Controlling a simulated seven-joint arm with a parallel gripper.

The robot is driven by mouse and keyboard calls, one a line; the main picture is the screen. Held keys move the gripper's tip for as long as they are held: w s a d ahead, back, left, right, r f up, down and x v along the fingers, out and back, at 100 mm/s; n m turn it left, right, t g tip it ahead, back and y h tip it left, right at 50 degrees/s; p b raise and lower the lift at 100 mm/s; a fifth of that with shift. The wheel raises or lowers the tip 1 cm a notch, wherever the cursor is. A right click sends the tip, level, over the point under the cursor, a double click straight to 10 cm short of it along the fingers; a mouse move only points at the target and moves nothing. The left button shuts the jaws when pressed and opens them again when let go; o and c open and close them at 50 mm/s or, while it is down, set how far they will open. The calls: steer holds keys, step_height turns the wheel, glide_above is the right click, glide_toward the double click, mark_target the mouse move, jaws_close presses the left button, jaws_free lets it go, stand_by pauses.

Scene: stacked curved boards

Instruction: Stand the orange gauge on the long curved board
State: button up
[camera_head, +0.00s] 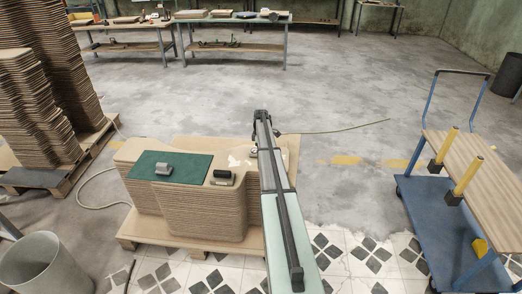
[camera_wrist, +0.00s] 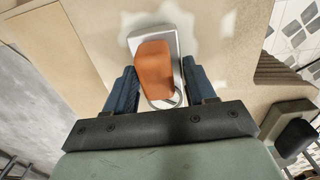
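In the wrist view an orange block (camera_wrist: 154,70), which I take to be the gauge, is on a pale grey plate-like part (camera_wrist: 173,45) with a ring at its near end. My gripper (camera_wrist: 160,75) has one dark blue finger on each side of it, very close. I cannot tell whether the fingers press on it. Beneath is a tan board with a white patch (camera_wrist: 205,18). In the head view my arm hides the gauge and the fingers. The stack of long curved boards (camera_head: 190,212) stands on a pallet at lower centre.
A green mat (camera_head: 138,165) with a grey block (camera_head: 163,169) lies on the stack, with a black-topped block (camera_head: 222,177) near my arm. A blue trolley (camera_head: 440,225) with yellow posts stands right. Tall board stacks (camera_head: 35,120) and a bin (camera_head: 42,265) are left.

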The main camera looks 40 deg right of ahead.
steer(key=o, duration=0.4)
step_height(320, 180, up, 14)
steer(key=shift+f, duration=0.1)
stand_by(0.6)
stand_by(0.8)
